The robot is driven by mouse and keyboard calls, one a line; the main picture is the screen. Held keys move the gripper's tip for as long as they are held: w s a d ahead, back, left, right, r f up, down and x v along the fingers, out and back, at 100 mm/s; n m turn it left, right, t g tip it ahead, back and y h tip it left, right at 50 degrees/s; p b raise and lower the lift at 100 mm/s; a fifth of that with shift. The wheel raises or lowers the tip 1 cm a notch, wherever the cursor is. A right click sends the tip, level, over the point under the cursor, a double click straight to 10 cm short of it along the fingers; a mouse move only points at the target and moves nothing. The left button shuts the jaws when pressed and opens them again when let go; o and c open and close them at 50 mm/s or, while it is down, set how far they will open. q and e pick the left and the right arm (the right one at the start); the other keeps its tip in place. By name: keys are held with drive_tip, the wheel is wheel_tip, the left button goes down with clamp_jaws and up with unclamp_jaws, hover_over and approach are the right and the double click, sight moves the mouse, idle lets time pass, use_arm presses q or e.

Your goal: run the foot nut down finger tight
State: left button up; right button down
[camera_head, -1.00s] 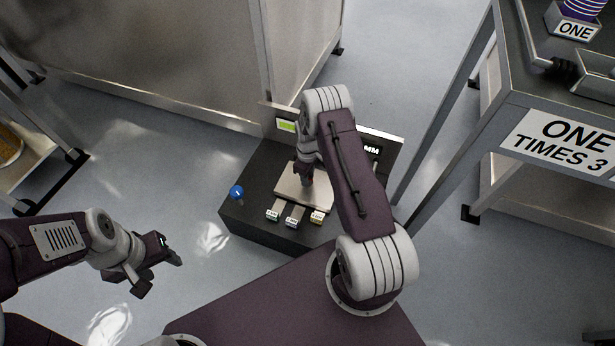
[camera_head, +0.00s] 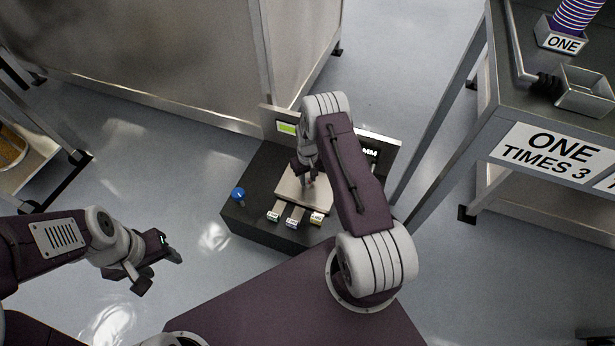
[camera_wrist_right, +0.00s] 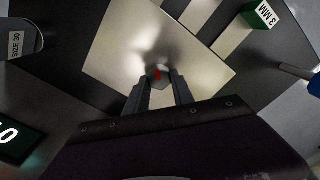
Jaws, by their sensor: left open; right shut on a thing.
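The foot nut (camera_wrist_right: 158,80) is a small grey piece with a red mark, seen between my right gripper's fingertips in the right wrist view. It is over a pale metal plate (camera_wrist_right: 205,62), and the plate also shows in the head view (camera_head: 291,192) on top of a black box. My right gripper (camera_wrist_right: 159,88) is shut on the nut, pointing down at the plate; in the head view, my arm partly covers this gripper (camera_head: 307,181). The nut's thread and seat are hidden. My left gripper (camera_head: 158,268) is open and empty, low at the left, away from the box.
The black box (camera_head: 262,222) has a blue knob (camera_head: 238,194), several labelled tabs along its front and a green-lit display (camera_head: 287,128). A steel cabinet (camera_head: 170,60) stands behind it. A dark-topped table (camera_head: 510,105) is at the right.

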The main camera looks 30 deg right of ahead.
sight(308, 180)
drive_tip(key=shift+m+p, duration=0.3)
drive_tip(key=shift+m, duration=1.2)
drive_tip(key=c, duration=1.1)
unclamp_jaws()
wheel_tip(308, 180, up, 9)
drive_tip(key=p, duration=0.4)
drive_tip(key=shift+p, duration=0.4)
